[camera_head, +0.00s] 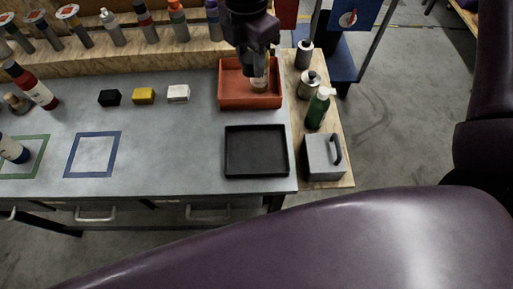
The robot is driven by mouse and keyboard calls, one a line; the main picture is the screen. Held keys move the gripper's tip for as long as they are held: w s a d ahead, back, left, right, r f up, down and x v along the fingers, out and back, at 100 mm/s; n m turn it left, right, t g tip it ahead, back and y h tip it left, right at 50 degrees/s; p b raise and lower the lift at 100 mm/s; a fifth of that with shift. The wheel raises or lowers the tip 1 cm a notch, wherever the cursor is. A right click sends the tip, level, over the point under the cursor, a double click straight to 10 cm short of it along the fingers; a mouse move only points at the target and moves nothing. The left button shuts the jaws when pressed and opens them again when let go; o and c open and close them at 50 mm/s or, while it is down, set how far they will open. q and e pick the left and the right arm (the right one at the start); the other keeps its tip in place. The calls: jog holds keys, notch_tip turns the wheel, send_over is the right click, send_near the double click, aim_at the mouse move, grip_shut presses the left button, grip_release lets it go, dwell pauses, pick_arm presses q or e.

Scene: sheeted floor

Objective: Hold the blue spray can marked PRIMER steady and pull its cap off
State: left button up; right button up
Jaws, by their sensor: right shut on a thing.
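A can with a white and dark blue body (12,149) is at the left edge of the view, over the green square outline, tilted and partly cut off. Its lettering is too small to read, and I cannot tell whether it is the PRIMER can or has a cap on. My right gripper (257,76) points down over the red-orange tray (234,101), far to the right of that can. It is shut on a small tan cylindrical piece (260,84), partly hidden by the fingers; I cannot tell if it is a cap. My left gripper is not in view.
A blue square outline (93,154) is empty. Black, yellow (143,96) and white blocks lie behind it. A black tray (256,151) is empty. Bottles and a grey box (322,157) stand at right; several cans line the back.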

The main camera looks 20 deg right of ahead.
jog(key=s+a+f+n, duration=0.3)
jog(key=s+n, duration=0.2)
jog(key=n, duration=1)
jog(key=n+b, duration=0.1)
jog(key=n, duration=0.3)
send_over(245, 152)
notch_tip(245, 152, down, 16)
jog(key=shift+f, duration=0.15)
notch_tip(245, 152, down, 4)
jog(key=shift+s+r+b, duration=0.1)
jog(key=shift+b, duration=0.25)
jog(key=shift+f, duration=0.35)
jog(key=shift+f, duration=0.25)
jog(key=o, duration=1.1)
jog(key=shift+r, duration=0.1)
